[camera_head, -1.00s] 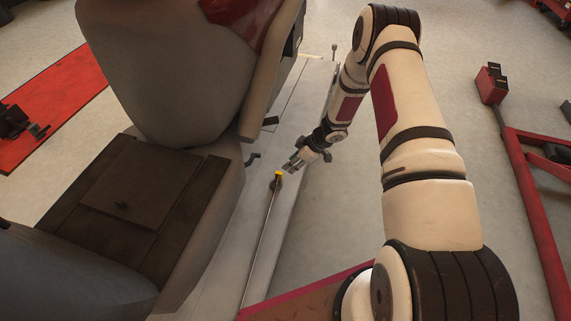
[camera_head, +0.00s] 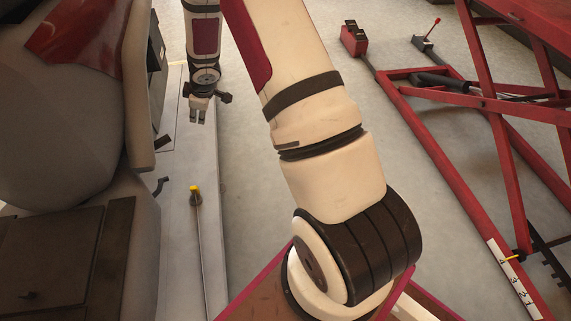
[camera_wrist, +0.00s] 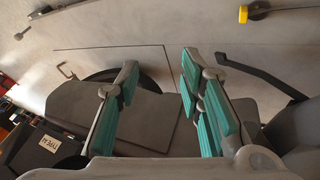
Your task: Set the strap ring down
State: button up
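A small dark piece with a yellow top (camera_head: 195,192), which looks like the strap ring, rests on the grey lift deck (camera_head: 185,240). A thin strap or cord (camera_head: 204,245) runs from it toward the near end. The yellow piece also shows at the top right of the wrist view (camera_wrist: 243,14). My gripper (camera_head: 197,119) is beyond it, apart from it, over the deck. In the wrist view my gripper (camera_wrist: 160,85) has its teal-padded fingers spread with nothing held between them. Whether the yellow piece has a ring opening is too small to tell.
The grey motorcycle body (camera_head: 70,130) stands close on the left, with a bent dark lever (camera_head: 161,186) jutting over the deck. A red lift frame (camera_head: 440,150) stands on the right. Bare floor (camera_head: 255,180) lies between the deck and that frame.

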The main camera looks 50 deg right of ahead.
jog(key=s+d+r+m+h, duration=0.1)
jog(key=s+r+h, duration=0.1)
jog(key=r, duration=0.5)
jog(key=s+d+r+m+h, duration=0.1)
jog(key=s+r+m, duration=0.15)
jog(key=r, duration=0.45)
jog(key=s+a+r+m+g+h, duration=0.2)
jog(key=s+r+m, duration=0.1)
jog(key=s+r, duration=0.95)
jog(key=s+a+g+y, duration=0.1)
jog(key=s+a, duration=0.3)
jog(key=s, duration=0.6)
jog(key=s+a+r+m+g+y, duration=0.1)
jog(key=s+a, duration=0.4)
jog(key=s, duration=0.6)
jog(key=s+a+m+g+y, duration=0.1)
jog(key=s+a+y, duration=0.2)
jog(key=s, duration=0.8)
jog(key=shift+s+a+r+g, duration=0.2)
jog(key=shift+a+r+g, duration=0.15)
jog(key=shift+a, duration=0.65)
notch_tip(320, 180, up, 33)
jog(key=t+p, duration=0.4)
jog(key=p, duration=2.7)
jog(key=shift+d, duration=0.25)
